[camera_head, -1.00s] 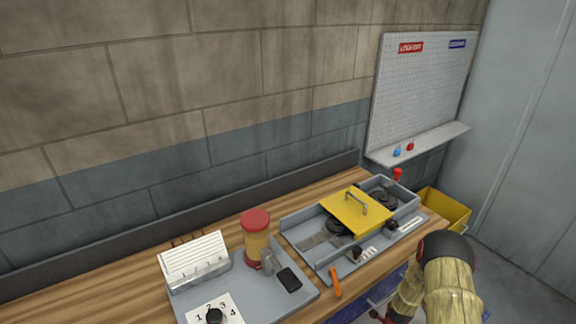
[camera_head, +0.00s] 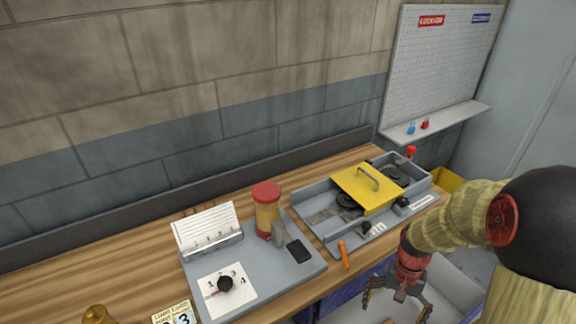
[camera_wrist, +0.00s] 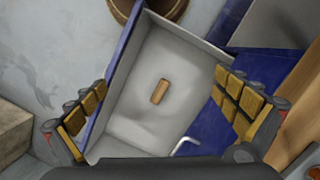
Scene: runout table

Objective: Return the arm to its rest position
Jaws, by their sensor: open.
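My gripper (camera_head: 396,308) hangs off the front edge of the wooden bench, pointing down, with its fingers spread and nothing between them. My arm (camera_head: 450,225) reaches in from the right side of the head view. In the wrist view, my gripper (camera_wrist: 162,112) has its padded fingers wide apart on both sides of an open drawer (camera_wrist: 118,100). A small brown block (camera_wrist: 159,91) lies on the drawer's pale floor, apart from the fingers.
A pegboard (camera_head: 440,70) and yellow bin (camera_head: 445,180) stand beyond. Blue drawer fronts (camera_head: 345,292) lie below the bench.

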